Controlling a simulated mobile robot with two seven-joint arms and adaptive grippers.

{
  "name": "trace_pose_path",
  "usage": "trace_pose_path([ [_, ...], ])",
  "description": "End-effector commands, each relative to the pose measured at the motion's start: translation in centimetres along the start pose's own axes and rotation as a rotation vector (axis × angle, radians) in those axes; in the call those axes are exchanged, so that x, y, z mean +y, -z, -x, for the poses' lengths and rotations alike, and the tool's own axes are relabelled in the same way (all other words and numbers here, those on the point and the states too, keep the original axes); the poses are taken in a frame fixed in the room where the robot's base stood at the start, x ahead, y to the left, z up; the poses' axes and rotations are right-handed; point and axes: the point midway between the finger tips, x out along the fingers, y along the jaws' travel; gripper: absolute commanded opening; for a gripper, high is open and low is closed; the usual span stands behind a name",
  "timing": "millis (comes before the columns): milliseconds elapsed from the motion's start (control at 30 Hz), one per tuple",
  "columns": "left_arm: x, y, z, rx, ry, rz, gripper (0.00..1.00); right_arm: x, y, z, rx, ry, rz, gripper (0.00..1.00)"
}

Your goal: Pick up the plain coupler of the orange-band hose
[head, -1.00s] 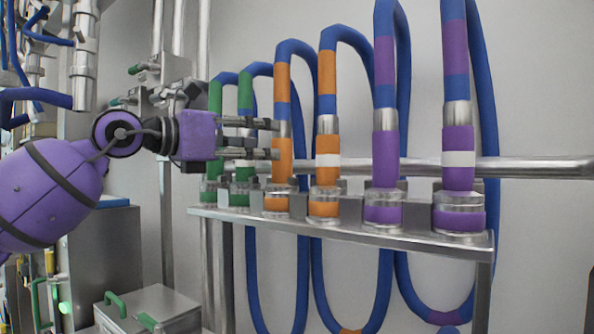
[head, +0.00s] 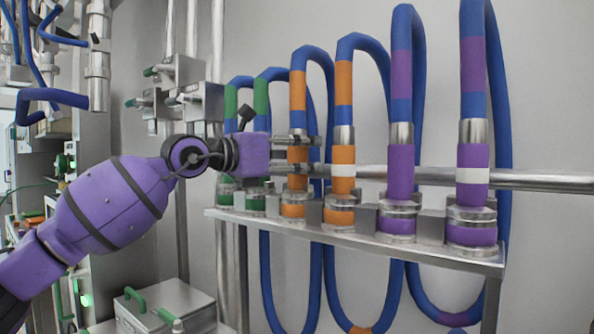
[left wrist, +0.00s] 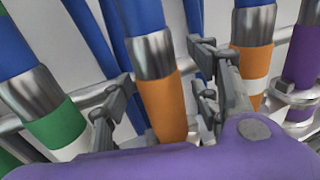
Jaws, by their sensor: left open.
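The plain coupler of the orange-band hose (head: 297,154) stands upright in its socket on the rack, all orange below a steel collar. It also shows in the left wrist view (left wrist: 162,106). My left gripper (head: 313,154) is open, with its fingers on either side of this coupler at mid-height. In the left wrist view, one finger (left wrist: 112,112) is left of the coupler and the other fingers' links are right of it. Whether they touch it is unclear. The other orange coupler, with a white band (head: 343,170), stands just to the right. My right gripper is not in view.
Green couplers (head: 256,198) stand left on the same rack (head: 400,254). A plain purple coupler (head: 401,172) and a white-banded purple one (head: 473,160) stand right. Blue hoses loop above and below. A horizontal steel pipe (head: 540,182) runs behind. A steel box (head: 165,305) sits low left.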

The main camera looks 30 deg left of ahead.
Motion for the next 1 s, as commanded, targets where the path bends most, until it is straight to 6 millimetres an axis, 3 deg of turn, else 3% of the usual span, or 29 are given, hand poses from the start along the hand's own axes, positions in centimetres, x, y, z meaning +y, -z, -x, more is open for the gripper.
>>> trace_pose_path([
  [267,0.02,0.12,-0.17,0.002,0.000,0.000,0.54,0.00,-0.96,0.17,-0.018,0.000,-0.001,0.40],
  [700,0.01,0.09,-0.14,0.001,0.000,0.000,0.00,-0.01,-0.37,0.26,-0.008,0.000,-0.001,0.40],
  [1000,0.00,-0.29,-0.09,-0.003,0.000,-0.001,0.00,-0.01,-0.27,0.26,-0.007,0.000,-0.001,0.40],
])
